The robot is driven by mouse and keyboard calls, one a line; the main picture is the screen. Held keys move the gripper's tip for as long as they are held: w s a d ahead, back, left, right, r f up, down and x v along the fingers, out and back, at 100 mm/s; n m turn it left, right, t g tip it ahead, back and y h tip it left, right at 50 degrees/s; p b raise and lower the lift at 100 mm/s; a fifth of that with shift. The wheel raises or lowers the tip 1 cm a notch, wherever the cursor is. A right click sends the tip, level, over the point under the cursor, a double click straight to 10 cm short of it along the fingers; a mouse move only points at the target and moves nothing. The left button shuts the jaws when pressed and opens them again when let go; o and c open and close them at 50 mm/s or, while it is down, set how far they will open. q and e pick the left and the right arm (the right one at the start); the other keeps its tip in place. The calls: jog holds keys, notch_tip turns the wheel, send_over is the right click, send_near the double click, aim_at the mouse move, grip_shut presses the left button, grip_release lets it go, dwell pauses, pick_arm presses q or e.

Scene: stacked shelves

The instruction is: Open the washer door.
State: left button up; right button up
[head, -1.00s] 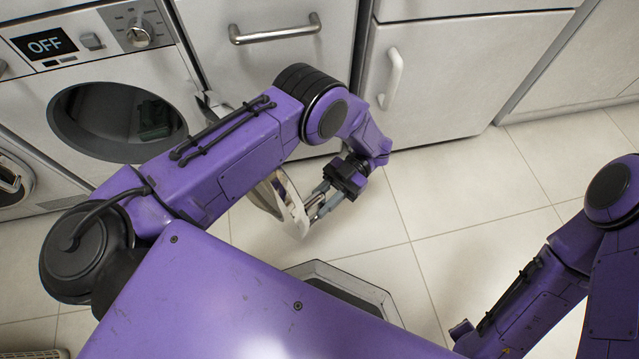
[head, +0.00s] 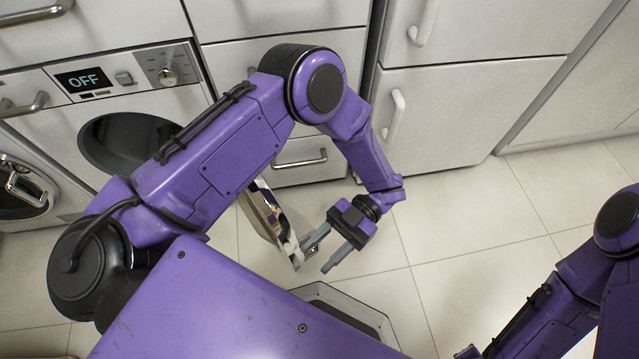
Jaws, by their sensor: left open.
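The washer (head: 130,78) stands at the left, with a display reading OFF, a knob and a dark round drum opening (head: 112,140). Its door (head: 262,212) is swung out from the front and shows nearly edge-on, with a silvery rim. My left arm hides the hinge side and part of the opening. My left gripper (head: 316,265) is open, with its two grey fingers at the door's free edge. One finger overlaps the edge in the picture; I cannot tell whether they touch. My right arm comes in at the lower right, but its fingers are outside the picture.
Another front-loading appliance (head: 20,190) with a round door is at the far left. Drawers with a bar handle (head: 300,160) and a white cabinet with a pale handle (head: 395,115) stand right of the washer. The tiled floor (head: 470,215) is clear at the right.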

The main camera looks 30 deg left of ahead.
pick_arm(q)
jog(key=s, duration=0.1)
jog(key=s+d+r, duration=0.1)
jog(key=s, duration=0.1)
jog(key=s+d+r+p, duration=0.1)
jog(key=s, duration=0.1)
jog(key=shift+r, duration=0.2)
